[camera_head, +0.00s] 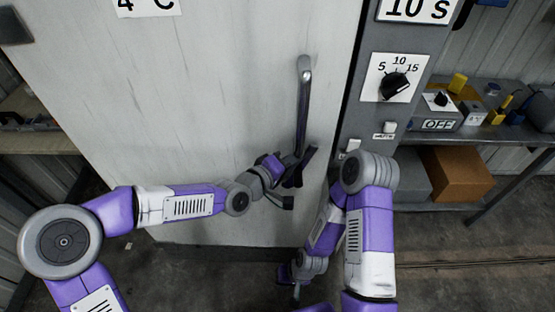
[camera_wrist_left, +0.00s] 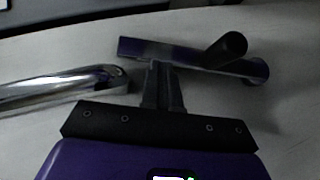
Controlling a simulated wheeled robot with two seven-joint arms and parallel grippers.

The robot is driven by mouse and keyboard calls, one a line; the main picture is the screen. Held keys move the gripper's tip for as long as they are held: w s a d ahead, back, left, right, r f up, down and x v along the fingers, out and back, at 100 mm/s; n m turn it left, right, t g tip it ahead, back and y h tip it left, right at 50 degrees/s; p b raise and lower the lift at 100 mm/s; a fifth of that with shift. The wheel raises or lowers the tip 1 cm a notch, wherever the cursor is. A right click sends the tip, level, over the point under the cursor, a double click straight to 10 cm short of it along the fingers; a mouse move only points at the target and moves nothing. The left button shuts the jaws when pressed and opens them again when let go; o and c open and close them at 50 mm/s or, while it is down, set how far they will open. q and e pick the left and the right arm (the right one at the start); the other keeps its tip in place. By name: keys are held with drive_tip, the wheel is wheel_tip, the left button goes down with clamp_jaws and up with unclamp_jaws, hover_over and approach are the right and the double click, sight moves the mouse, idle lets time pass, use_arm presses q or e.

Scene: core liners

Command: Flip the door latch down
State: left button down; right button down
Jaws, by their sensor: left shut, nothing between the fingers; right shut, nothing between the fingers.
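The door latch (camera_head: 309,156) is a dark bar on the white door (camera_head: 215,80), just below the lower end of the long metal handle (camera_head: 303,100). In the left wrist view the latch bar (camera_wrist_left: 180,54) lies slantwise with a black cylindrical knob (camera_wrist_left: 226,50) standing out from it. My left gripper (camera_head: 290,168) is shut and empty at the latch. Its fingertips (camera_wrist_left: 158,68) overlap the near edge of the bar in the left wrist view; I cannot tell whether they touch. My right gripper (camera_head: 296,290) is low, near the floor, shut and away from the door.
The chrome handle (camera_wrist_left: 65,88) is close to the left of my left fingers in the wrist view. A grey control panel with a black dial (camera_head: 396,86) stands right of the door. A shelf with a cardboard box (camera_head: 458,174) is farther right. The floor (camera_head: 440,262) there is clear.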

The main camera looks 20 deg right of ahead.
use_arm(q)
drive_tip(key=shift+s+d+f+b, duration=0.15)
drive_tip(key=shift+d+b, duration=0.1)
drive_tip(key=shift+d, duration=0.2)
drive_tip(key=shift+s+d+b, duration=0.1)
drive_tip(key=shift+d+b, duration=0.1)
drive_tip(key=shift+d, duration=0.25)
drive_tip(key=p+v, duration=0.2)
drive_tip(key=v, duration=0.5)
drive_tip(key=shift+s+a, duration=0.15)
drive_tip(key=shift+a, duration=0.15)
